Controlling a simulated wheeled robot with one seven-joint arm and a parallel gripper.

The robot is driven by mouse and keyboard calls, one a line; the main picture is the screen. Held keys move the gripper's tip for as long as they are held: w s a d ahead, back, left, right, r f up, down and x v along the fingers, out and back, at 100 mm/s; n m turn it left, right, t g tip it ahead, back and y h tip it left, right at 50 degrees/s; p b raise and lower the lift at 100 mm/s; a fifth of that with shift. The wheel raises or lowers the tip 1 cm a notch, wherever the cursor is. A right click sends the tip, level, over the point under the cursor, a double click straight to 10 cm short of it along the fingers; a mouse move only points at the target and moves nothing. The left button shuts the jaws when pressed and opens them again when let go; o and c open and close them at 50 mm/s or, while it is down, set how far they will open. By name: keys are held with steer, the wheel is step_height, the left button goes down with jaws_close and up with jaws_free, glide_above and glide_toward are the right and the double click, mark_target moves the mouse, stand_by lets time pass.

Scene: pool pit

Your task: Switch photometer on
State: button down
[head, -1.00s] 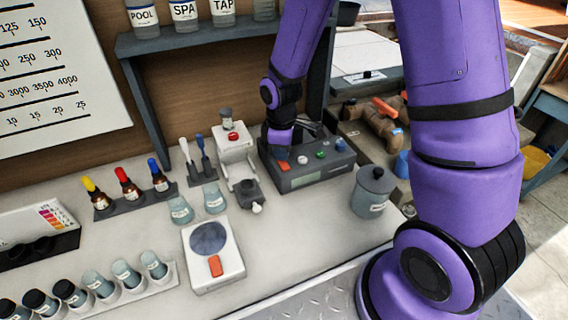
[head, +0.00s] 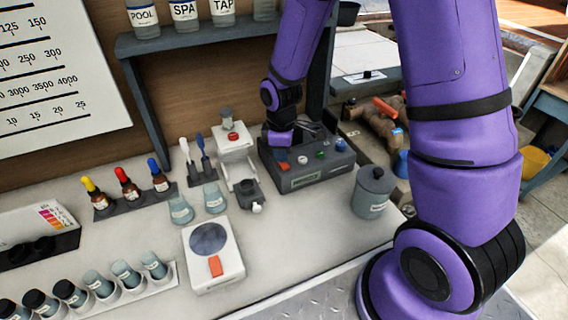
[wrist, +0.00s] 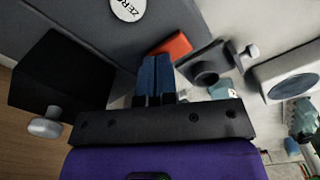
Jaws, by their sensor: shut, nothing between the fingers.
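The photometer (head: 322,168) is a dark grey box on the bench in the head view, with a pale display strip on its front. Its orange-red switch (head: 283,167) is at the left end of the top and shows beside my fingertips in the wrist view (wrist: 174,45). A white button marked ZERO (wrist: 128,8) is on the same top. My gripper (head: 281,147) points down over the left part of the photometer, just behind the switch. Its blue fingers (wrist: 155,62) are together and empty. I cannot tell whether they touch the photometer.
A white device with a red button (head: 233,137) stands left of the photometer, and a grey lidded pot (head: 373,190) to its right. A white scale with an orange key (head: 215,266) is in front. Sample bottles stand on the shelf (head: 220,37) behind.

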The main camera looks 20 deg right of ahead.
steer(key=shift+r, duration=3.3)
steer(key=s+d+r+m+t, duration=0.1)
steer(key=s+d+r+m, duration=0.2)
steer(key=r, duration=0.5)
steer(key=s+d+r+m+t, duration=0.1)
steer(key=s+r+m+t, duration=0.15)
steer(key=s+r, duration=0.45)
steer(key=s+d+r+m+t, duration=0.1)
steer(key=s+d+r+m, duration=0.2)
steer(key=s+r+m, duration=0.3)
steer(key=s+r, duration=0.3)
steer(key=s, duration=0.3)
steer(key=shift+r+t, duration=0.15)
steer(key=shift+t, duration=0.2)
steer(key=shift+w+a, duration=0.1)
